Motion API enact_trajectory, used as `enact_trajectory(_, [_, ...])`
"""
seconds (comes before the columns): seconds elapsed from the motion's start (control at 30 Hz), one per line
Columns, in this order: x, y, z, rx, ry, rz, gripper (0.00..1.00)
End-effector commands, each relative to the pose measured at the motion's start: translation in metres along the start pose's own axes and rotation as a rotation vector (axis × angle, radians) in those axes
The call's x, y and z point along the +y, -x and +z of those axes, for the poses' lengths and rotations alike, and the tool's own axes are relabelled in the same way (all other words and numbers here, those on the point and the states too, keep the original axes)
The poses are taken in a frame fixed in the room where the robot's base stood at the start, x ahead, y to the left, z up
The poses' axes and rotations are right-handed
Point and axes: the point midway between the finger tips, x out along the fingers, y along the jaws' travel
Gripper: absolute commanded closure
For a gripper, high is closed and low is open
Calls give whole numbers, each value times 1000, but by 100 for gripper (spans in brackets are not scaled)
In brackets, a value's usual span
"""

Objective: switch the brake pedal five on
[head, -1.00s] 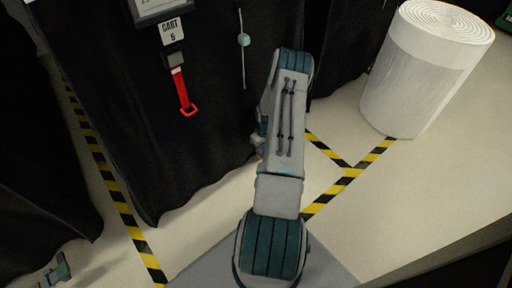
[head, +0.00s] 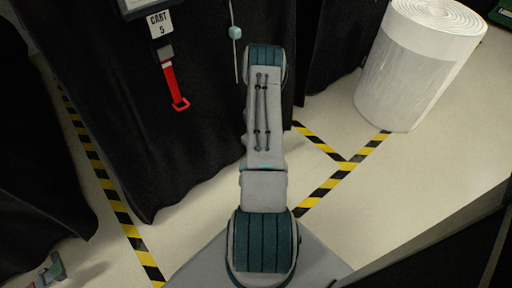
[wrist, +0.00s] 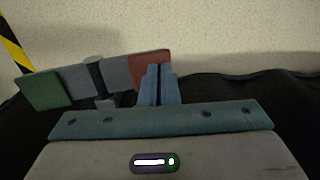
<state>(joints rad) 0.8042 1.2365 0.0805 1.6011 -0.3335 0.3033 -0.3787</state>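The brake pedal shows in the wrist view as a rocker bar with a green pad (wrist: 42,90) at its left end, a grey middle (wrist: 117,73) on a dark pivot, and a red pad (wrist: 150,66) at its right end. The bar slopes, with the red end higher in the picture. My gripper (wrist: 159,70) has its two blue fingers together, overlapping the red pad; I cannot tell whether they touch it. In the head view, the black-covered cart has a label reading CART 5 (head: 159,23). My gripper and this pedal are hidden there.
A red strap (head: 174,83) and a cord with a teal bead (head: 235,32) hang on the cart's cover. A large white roll (head: 413,75) stands at right. Another pedal (head: 52,269) shows at lower left. Yellow-black tape (head: 115,203) marks the pale floor, which is clear between.

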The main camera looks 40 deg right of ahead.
Motion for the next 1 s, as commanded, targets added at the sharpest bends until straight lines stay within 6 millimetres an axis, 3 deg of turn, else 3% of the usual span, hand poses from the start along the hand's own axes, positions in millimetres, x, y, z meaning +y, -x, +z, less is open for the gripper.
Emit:
enact_trajectory(0.2, [-6, -4, -2, 2, 5, -7, 100])
enact_trajectory(0.37, [-8, 10, -2, 2, 5, -7, 100])
enact_trajectory(0.8, [-21, 102, 0, 4, 1, 2, 100])
enact_trajectory(1.0, [-28, 130, 0, 3, 2, 2, 100])
